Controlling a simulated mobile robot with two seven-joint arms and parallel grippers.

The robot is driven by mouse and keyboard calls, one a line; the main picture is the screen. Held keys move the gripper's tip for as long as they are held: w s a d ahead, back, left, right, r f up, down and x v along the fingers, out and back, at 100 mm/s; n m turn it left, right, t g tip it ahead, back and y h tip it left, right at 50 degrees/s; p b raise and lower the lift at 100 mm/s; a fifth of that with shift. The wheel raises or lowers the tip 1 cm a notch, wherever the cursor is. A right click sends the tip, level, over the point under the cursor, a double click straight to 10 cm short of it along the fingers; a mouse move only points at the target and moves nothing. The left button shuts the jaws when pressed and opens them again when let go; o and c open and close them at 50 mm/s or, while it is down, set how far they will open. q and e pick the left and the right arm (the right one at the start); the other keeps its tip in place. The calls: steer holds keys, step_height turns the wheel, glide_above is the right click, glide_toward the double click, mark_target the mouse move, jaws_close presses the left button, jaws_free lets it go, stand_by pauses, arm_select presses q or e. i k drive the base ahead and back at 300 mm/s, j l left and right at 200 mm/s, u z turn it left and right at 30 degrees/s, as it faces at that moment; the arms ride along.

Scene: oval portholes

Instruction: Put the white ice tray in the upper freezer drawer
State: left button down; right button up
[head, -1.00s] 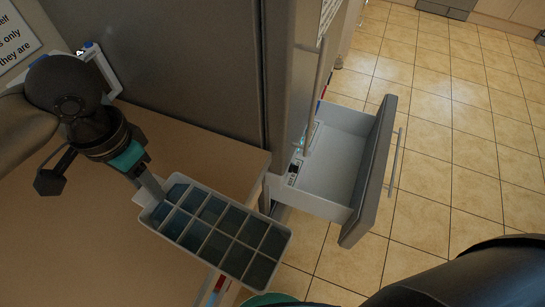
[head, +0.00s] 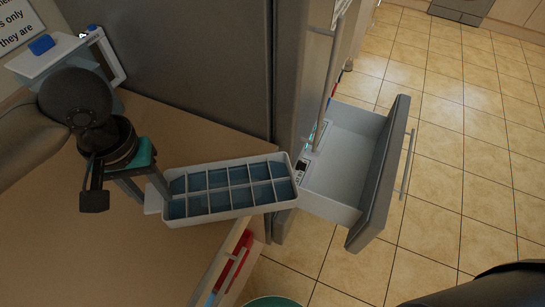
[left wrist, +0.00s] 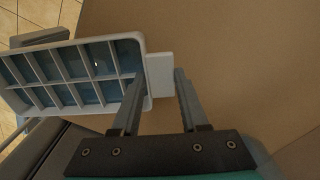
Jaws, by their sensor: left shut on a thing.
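The white ice tray (head: 230,213), with several blue-filled cells, is held roughly level over the counter in the head view. Its far right end overlaps the near left corner of the open drawer in the picture; the height between them is hard to tell. My left gripper (head: 160,192) is shut on the tray's white end tab, which also shows in the left wrist view (left wrist: 160,75) by the fingertips (left wrist: 157,85). The upper freezer drawer (head: 340,180) is pulled out and looks empty. My right gripper is out of view.
The tall grey fridge-freezer side (head: 190,55) stands behind the counter (head: 80,240). A white and blue container (head: 60,55) is behind my left wrist. A red object (head: 235,262) and a green round rim (head: 275,301) lie below the counter edge.

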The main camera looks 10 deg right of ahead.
mark_target(346, 166)
steer(key=z, duration=1.55)
steer(key=i+l+z, duration=0.1)
steer(key=l, duration=0.25)
steer(key=i+l+z, duration=0.15)
steer(key=l, duration=0.25)
steer(key=i+l+z, duration=0.1)
steer(key=l, duration=0.25)
steer(key=i+l, duration=0.8)
steer(key=i+u, duration=0.35)
steer(key=i, duration=0.15)
steer(key=i+l+u, duration=0.3)
steer(key=i, duration=0.15)
steer(key=i+u, duration=0.6)
steer(key=u, duration=0.15)
steer(key=i+l+u, duration=0.2)
steer(key=u, duration=0.15)
steer(key=i+u, duration=0.2)
steer(key=u, duration=0.2)
steer(key=i+l+u, duration=0.15)
steer(key=u, duration=0.25)
steer(key=i+l+u, duration=0.2)
steer(key=u, duration=0.2)
steer(key=i+l+u, duration=0.2)
steer(key=u, duration=0.2)
steer(key=i+l+u, duration=0.15)
steer(key=u, duration=0.25)
steer(key=i+l+u, duration=0.1)
steer(key=l+u, duration=0.3)
